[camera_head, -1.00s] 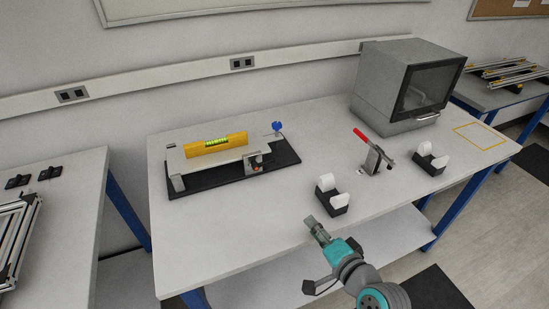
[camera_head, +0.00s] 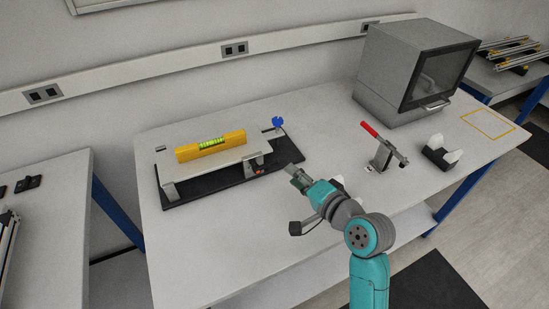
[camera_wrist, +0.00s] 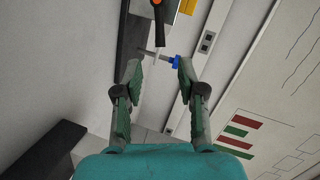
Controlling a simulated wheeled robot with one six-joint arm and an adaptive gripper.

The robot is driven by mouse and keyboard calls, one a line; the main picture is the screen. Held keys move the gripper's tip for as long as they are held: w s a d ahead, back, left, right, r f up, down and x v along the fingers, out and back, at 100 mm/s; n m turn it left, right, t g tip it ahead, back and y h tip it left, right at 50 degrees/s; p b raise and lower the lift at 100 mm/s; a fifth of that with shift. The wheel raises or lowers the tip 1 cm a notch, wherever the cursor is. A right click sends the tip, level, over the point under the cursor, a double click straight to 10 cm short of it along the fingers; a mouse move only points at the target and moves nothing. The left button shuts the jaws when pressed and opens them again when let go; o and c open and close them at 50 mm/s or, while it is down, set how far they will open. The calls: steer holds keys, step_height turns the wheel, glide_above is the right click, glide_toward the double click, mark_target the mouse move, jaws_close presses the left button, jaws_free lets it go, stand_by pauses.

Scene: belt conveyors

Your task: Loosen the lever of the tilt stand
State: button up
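The tilt stand has a black base (camera_head: 205,190), a pale raised plate (camera_head: 215,160) carrying a yellow spirit level (camera_head: 211,146), and a blue knob (camera_head: 278,122) at its right end. A small dark and orange part, seemingly the lever (camera_head: 258,171), is at the plate's front right. In the wrist view, a black lever with an orange end (camera_wrist: 158,22) shows at the top edge, beyond the fingertips. The blue knob (camera_wrist: 174,62) appears near the right fingertip, farther off. My gripper (camera_head: 291,172) is open and empty, just right of the stand, apart from the lever.
A red-handled toggle clamp (camera_head: 384,150) and a black holder with white rollers (camera_head: 440,155) stand to the right. A grey oven-like box (camera_head: 410,70) is at the back right. The tabletop's front left is clear.

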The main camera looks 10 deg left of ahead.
mark_target(277, 163)
steer(key=x, duration=0.9)
steer(key=shift+a, duration=0.1)
jaws_close()
